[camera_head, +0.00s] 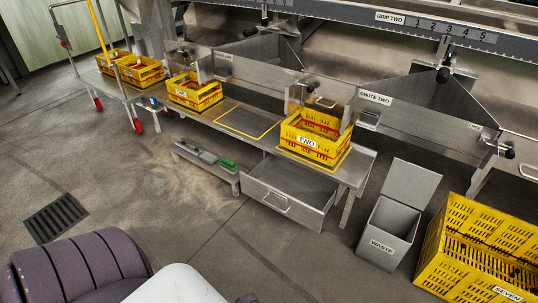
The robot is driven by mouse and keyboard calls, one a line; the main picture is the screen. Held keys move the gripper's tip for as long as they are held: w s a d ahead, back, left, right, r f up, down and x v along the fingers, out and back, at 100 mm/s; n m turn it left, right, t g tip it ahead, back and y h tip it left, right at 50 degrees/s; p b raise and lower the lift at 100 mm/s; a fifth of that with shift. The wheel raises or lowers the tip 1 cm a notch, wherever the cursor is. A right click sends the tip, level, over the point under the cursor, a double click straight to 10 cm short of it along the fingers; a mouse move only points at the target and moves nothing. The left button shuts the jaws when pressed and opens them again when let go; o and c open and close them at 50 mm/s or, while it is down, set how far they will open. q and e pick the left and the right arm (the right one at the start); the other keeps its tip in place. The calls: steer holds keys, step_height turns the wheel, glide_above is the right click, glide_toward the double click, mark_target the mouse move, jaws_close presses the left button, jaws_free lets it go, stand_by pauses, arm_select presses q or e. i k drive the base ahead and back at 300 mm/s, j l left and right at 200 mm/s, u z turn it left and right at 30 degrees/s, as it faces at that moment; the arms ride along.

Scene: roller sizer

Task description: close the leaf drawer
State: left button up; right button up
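A grey metal drawer (284,207) stands pulled out from under the right part of the steel bench (228,124). Its front has a bar handle (274,203) and faces toward me. The inside that shows looks empty, and its back end is under the bench top. No label can be read on it. Neither of my grippers is in view.
A yellow crate marked TWO (313,150) sits on the bench above the drawer. A grey WASTE bin (387,234) with its lid raised and a yellow SEVEN crate (455,270) stand to the right. A low shelf (207,167) is left of the drawer. Floor before the drawer is clear.

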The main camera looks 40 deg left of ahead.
mark_target(304, 196)
steer(key=u, duration=1.15)
